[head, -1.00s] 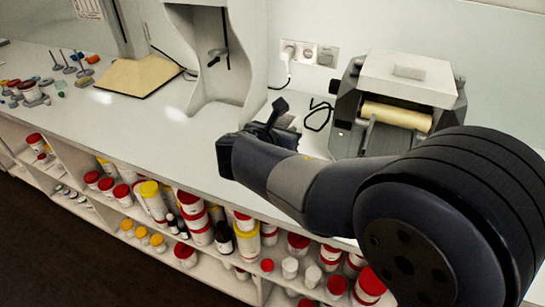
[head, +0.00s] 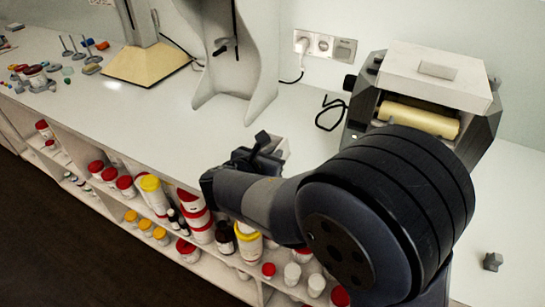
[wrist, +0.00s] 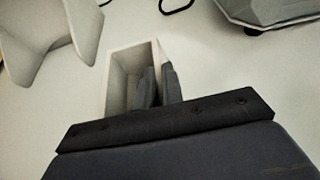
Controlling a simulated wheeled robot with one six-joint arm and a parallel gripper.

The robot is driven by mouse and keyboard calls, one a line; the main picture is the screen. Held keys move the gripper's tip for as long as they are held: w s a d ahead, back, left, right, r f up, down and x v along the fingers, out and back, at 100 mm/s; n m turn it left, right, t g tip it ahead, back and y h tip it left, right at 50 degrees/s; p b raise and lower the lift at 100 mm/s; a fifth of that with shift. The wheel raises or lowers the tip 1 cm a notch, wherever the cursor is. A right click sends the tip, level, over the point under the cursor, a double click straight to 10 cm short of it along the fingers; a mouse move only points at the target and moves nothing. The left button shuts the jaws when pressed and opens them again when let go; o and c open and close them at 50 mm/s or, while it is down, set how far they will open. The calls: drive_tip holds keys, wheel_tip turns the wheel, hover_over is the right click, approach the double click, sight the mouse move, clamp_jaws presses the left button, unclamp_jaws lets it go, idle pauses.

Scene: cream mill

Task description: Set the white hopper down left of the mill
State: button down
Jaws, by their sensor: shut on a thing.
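The mill (head: 436,72) stands at the right of the bench, a dark-sided machine with a white top and a cream roller. Its edge also shows at the top right of the wrist view (wrist: 275,12). The white hopper (wrist: 124,72) is an open rectangular box, left of the mill in the wrist view. My gripper (wrist: 158,82) is shut on the hopper's right wall, one finger inside and one outside. In the head view my gripper (head: 262,145) hides most of the hopper; a pale corner (head: 283,148) shows. I cannot tell whether the hopper touches the bench.
A tall white stand (head: 238,65) rises left of the hopper. A black cable loop (head: 331,113) lies between stand and mill. A cream board (head: 146,66) and small tools lie far left. A small dark piece (head: 492,262) lies at right. Tubs fill shelves below the bench (head: 135,110).

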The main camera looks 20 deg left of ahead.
drive_tip(key=shift+f, duration=0.3)
drive_tip(key=shift+f, duration=0.2)
drive_tip(key=c, duration=1.5)
unclamp_jaws()
drive_tip(key=shift+c, duration=0.2)
drive_tip(key=shift+s+r, duration=0.2)
drive_tip(key=shift+r, duration=0.1)
drive_tip(key=v, duration=1.1)
drive_tip(key=shift+s, duration=0.3)
